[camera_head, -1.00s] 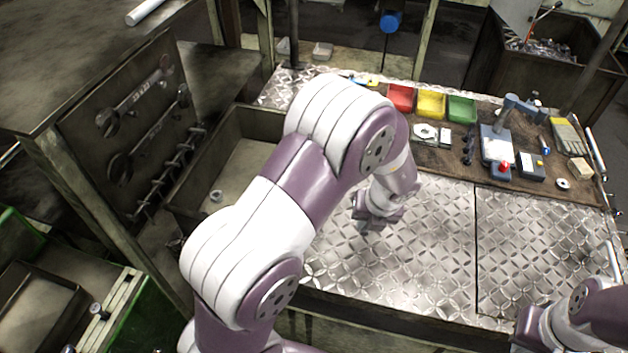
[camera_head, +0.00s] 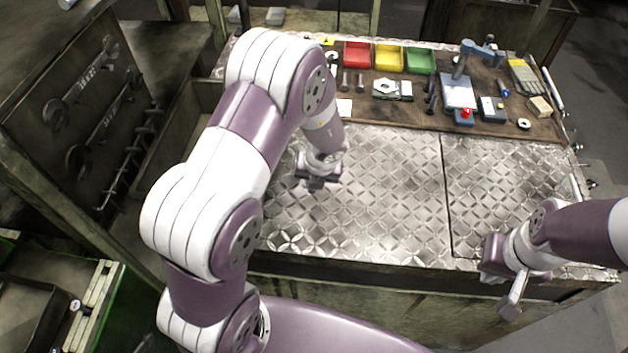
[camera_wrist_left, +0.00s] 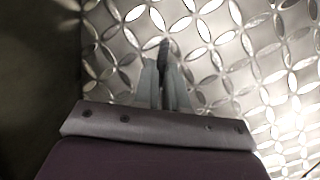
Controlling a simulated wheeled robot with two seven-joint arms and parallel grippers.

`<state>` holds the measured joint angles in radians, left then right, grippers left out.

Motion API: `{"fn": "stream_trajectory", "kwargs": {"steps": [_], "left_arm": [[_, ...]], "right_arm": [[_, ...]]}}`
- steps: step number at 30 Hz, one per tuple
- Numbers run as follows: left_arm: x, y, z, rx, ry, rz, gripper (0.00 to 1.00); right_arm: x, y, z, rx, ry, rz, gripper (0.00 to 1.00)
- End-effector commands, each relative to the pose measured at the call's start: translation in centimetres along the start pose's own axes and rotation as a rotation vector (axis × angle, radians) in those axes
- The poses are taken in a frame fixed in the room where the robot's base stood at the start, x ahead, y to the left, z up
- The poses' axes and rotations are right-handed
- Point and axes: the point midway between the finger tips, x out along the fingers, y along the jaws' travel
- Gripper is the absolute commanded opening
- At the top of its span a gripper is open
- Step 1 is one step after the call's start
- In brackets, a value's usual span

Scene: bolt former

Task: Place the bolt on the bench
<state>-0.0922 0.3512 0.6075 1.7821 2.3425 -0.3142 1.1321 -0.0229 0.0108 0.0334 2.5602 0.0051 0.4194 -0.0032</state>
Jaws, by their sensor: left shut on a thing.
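The bench (camera_head: 390,205) has a bright diamond-plate metal top. My left gripper (camera_head: 316,184) is low over the left part of this plate, with its fingertips mostly hidden in the head view. In the left wrist view my left gripper (camera_wrist_left: 164,80) is shut on a small dark bolt (camera_wrist_left: 163,48), which sticks out past the fingertips over the plate. I cannot tell whether the bolt touches the plate. My right gripper (camera_head: 512,298) is at the bench's front right edge, pointing down. Its finger gap is not clear.
Red (camera_head: 357,55), yellow (camera_head: 389,57) and green (camera_head: 420,61) bins stand along the back of the bench. A blue-grey device (camera_head: 458,92) and small parts lie on the brown strip behind the plate. The middle of the plate is clear.

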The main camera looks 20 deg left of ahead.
Motion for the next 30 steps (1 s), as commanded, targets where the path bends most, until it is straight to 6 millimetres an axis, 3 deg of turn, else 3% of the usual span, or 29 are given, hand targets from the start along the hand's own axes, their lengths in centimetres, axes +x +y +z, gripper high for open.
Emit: {"fn": "stream_trajectory", "kwargs": {"steps": [15, 16, 18, 30], "left_arm": [[1.25, -0.25, -0.32, -0.001, -0.001, -0.001, 0.0], [1.13, -0.24, -0.31, -0.001, 0.0, -0.001, 0.21], [1.15, -0.24, -0.37, -0.001, 0.001, -0.001, 0.37], [1.39, -0.31, -0.7, 0.002, 0.008, -0.002, 0.37]], "right_arm": [[0.67, 0.0, 0.07, 0.0, 0.0, 0.0, 0.0], [0.54, 0.0, 0.05, 0.0, 0.0, 0.0, 0.0], [0.53, 0.0, 0.05, 0.0, 0.0, 0.0, 0.0], [0.62, 0.0, 0.06, 0.0, 0.0, 0.0, 0.0]]}}
